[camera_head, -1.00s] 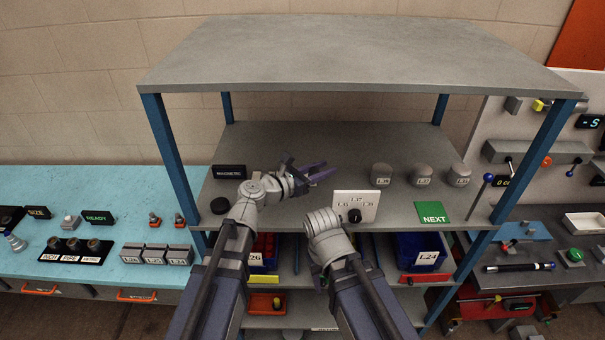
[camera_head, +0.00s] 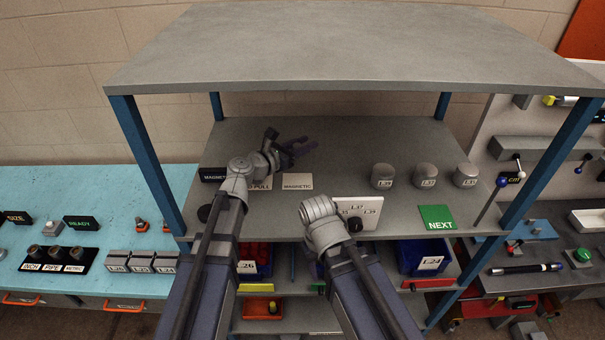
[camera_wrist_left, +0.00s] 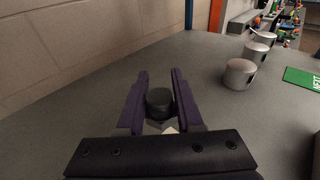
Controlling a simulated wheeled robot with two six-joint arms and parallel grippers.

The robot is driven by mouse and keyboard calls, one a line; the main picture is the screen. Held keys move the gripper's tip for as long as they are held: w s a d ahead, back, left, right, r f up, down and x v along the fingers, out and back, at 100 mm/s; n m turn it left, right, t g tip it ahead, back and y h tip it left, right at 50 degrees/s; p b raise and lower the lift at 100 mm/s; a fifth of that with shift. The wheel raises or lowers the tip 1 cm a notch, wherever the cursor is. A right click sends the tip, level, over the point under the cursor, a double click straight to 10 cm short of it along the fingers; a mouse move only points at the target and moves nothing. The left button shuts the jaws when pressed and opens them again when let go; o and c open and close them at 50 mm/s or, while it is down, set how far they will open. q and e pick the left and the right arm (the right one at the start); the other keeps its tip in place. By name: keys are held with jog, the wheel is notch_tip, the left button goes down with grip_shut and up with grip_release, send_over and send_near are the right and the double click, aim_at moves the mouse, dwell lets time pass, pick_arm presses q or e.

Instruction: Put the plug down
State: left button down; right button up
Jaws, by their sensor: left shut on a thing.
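In the left wrist view a dark, round plug (camera_wrist_left: 159,99) sits between the two purple fingers of my left gripper (camera_wrist_left: 161,88), which is shut on it. A pale patch shows just below the plug there. In the head view my left gripper (camera_head: 300,146) is over the back part of the grey shelf (camera_head: 335,145), left of the middle. The plug cannot be made out in that view, and its gap to the shelf is unclear. My right arm's wrist (camera_head: 322,222) is in front of the shelf edge; its gripper is not seen.
Grey cylinders (camera_head: 425,176), a white card (camera_head: 365,208) and a green NEXT card (camera_head: 437,217) are to the right. A grey top board (camera_head: 350,50) hangs above.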

aim_at(305, 177)
pick_arm(q)
jog(key=shift+f+b, duration=3.65)
jog(key=shift+f, duration=0.55)
jog(key=shift+f+b, duration=0.6)
jog(key=shift+b, duration=0.05)
jog(key=shift+s+r, duration=0.1)
jog(key=c, duration=0.6)
grip_release()
jog(key=shift+o, duration=0.2)
